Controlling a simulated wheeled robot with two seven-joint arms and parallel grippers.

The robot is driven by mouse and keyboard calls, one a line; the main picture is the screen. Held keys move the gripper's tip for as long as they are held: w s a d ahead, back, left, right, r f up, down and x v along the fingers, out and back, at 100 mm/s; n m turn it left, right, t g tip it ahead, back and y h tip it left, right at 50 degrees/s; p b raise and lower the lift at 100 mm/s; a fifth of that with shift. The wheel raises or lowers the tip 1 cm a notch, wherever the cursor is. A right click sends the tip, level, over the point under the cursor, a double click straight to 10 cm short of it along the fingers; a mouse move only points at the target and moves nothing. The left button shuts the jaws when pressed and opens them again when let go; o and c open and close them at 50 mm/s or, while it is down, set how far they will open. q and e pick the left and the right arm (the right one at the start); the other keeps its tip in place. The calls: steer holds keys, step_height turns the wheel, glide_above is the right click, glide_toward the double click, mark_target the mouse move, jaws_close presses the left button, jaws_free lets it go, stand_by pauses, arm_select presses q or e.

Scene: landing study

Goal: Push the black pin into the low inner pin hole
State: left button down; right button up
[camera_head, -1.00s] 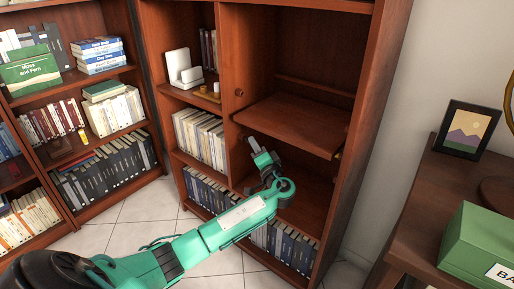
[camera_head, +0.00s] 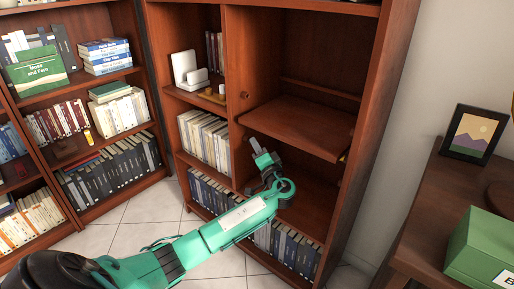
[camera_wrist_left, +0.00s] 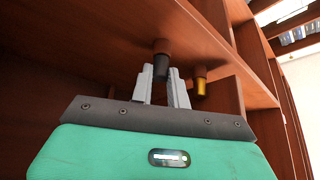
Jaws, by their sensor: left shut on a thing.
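In the left wrist view, the black pin (camera_wrist_left: 161,66) hangs upright with a brown upper part, close under a wooden board. My left gripper (camera_wrist_left: 161,80) points up and its two grey fingers close on the pin's dark lower end. In the head view my left gripper (camera_head: 257,148) is at the bookcase, beside the divider and below the left end of a wooden shelf board (camera_head: 300,128). The pin is too small to make out there. I cannot make out the low inner pin hole. My right gripper is not in view.
A gold pin (camera_wrist_left: 200,86) with a brown top hangs right of the gripper. Books (camera_head: 205,140) fill the compartment left of the divider, and more books (camera_head: 285,245) stand below. A desk with a green box (camera_head: 485,245) is at the right.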

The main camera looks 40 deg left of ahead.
arm_select(q)
steer(key=shift+a, duration=0.1)
steer(key=c, duration=1.3)
jaws_free()
